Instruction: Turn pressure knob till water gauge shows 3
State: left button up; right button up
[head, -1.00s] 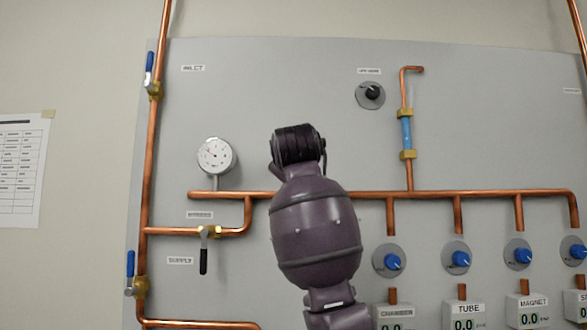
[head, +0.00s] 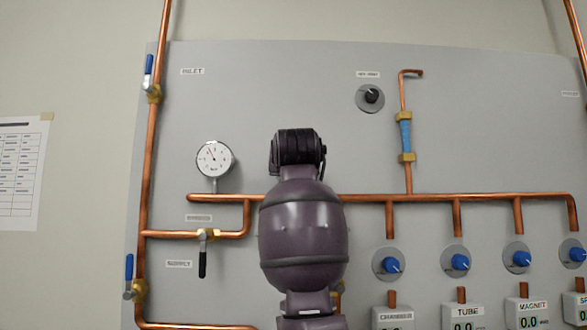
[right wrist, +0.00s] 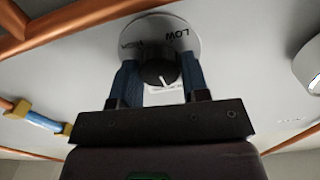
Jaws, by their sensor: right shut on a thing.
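The pressure knob (right wrist: 160,72) is black, on a round plate (right wrist: 180,28) marked LOW and HIGH in the right wrist view. My right gripper (right wrist: 157,82) is shut on it, with one blue-grey finger on each side. In the head view my purple arm stands in the middle, and the gripped knob and the fingertips are hidden there. The water gauge (head: 214,159) is a white round dial left of my arm. Its needle points up and slightly left; its numbers are too small to read. My left gripper is not in view.
Copper pipes (head: 450,197) run across the grey panel (head: 300,80). Another black knob (head: 371,96) sits at upper right beside a blue tube (head: 405,134). Several blue knobs, including one above CHAMBER (head: 390,264), line the lower right. A black-handled valve (head: 203,262) hangs below the gauge.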

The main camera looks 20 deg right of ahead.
jog(key=shift+f+m, duration=0.1)
jog(key=shift+m, duration=0.8)
jog(key=o, duration=0.9)
jog(key=shift+s, duration=0.15)
pick_arm(q)
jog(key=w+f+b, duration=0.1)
jog(key=b, duration=0.1)
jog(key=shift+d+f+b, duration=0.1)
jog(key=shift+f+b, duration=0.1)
jog(key=shift+b, duration=0.15)
pick_arm(e)
jog(key=v, duration=1)
jog(key=shift+s+a, duration=0.1)
jog(key=shift+s, duration=0.15)
